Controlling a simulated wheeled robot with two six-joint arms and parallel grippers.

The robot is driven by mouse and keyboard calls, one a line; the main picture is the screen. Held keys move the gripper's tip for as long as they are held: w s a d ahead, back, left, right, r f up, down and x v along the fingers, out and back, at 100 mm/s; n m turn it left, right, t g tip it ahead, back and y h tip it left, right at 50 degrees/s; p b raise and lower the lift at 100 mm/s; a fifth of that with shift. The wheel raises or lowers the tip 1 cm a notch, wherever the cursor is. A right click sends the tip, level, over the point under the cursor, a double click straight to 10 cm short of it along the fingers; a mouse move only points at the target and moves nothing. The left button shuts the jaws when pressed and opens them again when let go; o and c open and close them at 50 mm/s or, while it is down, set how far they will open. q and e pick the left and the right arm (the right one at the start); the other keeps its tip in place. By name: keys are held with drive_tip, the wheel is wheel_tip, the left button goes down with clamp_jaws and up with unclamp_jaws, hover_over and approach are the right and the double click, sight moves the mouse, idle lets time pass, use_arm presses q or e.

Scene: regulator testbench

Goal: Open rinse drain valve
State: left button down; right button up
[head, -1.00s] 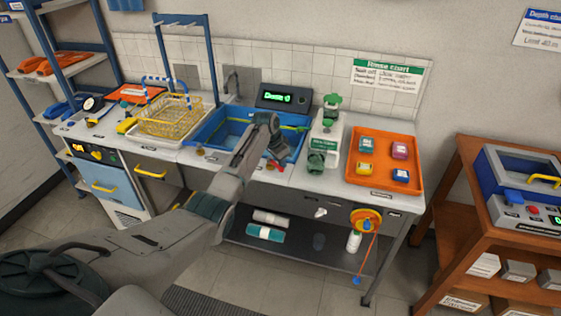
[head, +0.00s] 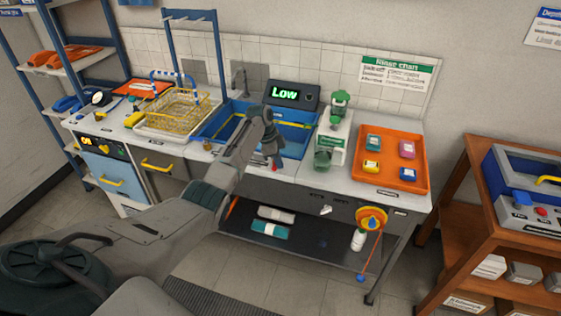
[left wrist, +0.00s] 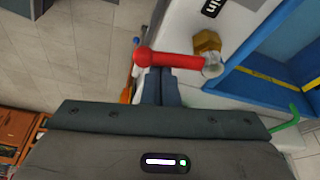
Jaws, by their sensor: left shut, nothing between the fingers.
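The red drain valve lever (left wrist: 178,60) shows in the left wrist view, running from a silver pivot at its right to a rounded red end at its left. A brass fitting (left wrist: 207,41) sits beside the pivot. In the head view only a little of the lever (head: 278,164) shows at the front edge of the blue sink (head: 211,128). My left gripper (left wrist: 162,77) is shut and empty, with its fingertips right at the lever; whether they touch it I cannot tell. My right gripper is not in view.
A display (head: 291,96) behind the sink reads "Low". A yellow wire basket (head: 174,117) stands left of the sink. A green-topped device (head: 338,104) and an orange tray (head: 390,184) stand right of it.

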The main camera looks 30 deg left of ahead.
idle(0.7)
use_arm(q)
drive_tip(key=shift+d, duration=0.25)
drive_tip(key=shift+w+d+f+p, duration=0.1)
drive_tip(key=shift+w+d+p, duration=0.15)
drive_tip(key=shift+d, duration=0.35)
drive_tip(key=shift+w+d+f+p, duration=0.1)
drive_tip(key=shift+w+d+p, duration=0.15)
drive_tip(key=shift+d, duration=0.35)
drive_tip(key=shift+w+r+b, duration=0.25)
drive_tip(key=shift+r+b, duration=0.05)
drive_tip(key=shift+b, duration=0.05)
drive_tip(key=b+v, duration=0.2)
drive_tip(key=v, duration=0.7)
drive_tip(key=shift+d, duration=0.1)
